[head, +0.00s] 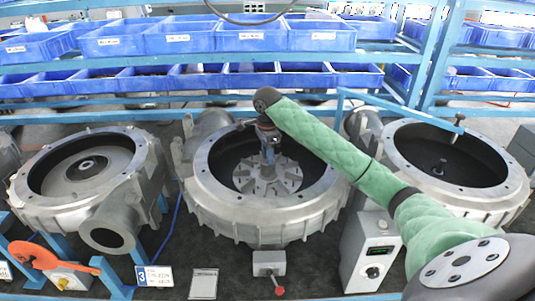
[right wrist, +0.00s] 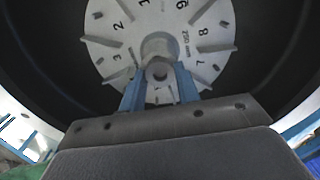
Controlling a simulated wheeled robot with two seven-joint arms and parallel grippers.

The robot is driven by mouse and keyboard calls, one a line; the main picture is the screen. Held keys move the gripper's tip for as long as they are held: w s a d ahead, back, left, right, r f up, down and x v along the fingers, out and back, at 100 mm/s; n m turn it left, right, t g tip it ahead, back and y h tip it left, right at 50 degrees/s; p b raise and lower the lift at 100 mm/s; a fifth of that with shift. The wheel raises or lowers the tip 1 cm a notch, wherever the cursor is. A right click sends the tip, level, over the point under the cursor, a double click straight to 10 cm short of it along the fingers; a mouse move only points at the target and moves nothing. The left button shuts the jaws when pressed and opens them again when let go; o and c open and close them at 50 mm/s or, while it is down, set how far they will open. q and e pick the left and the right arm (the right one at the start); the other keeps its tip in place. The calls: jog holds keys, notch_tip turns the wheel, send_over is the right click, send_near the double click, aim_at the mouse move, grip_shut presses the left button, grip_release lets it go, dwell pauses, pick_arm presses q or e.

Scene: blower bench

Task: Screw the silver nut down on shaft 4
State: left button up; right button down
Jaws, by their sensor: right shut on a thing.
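My right gripper (head: 268,160) points down into the middle blower housing (head: 210,205), over the hub of a silver finned impeller (head: 285,180). In the right wrist view its two blue fingers (right wrist: 159,85) are closed on a small round grey piece, apparently the silver nut (right wrist: 158,71), with a dark hole in its middle. The piece sits in line with the hub of the numbered impeller disc (right wrist: 205,35). I cannot tell whether it touches the shaft thread, and no shaft number is readable there. My left gripper is not in view.
A left housing (head: 40,200) holds a disc, and a right housing (head: 510,195) has a bare shaft. A grey control box (head: 368,250) and a small red-lever box (head: 268,263) stand in front. Blue bins (head: 180,38) line the back shelves. The middle housing's rim surrounds my gripper.

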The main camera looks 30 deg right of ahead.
jog(key=m, duration=0.3)
jog(key=c, duration=1.3)
grip_release()
jog(key=n, duration=0.5)
jog(key=shift+n, duration=0.4)
jog(key=n, duration=1.9)
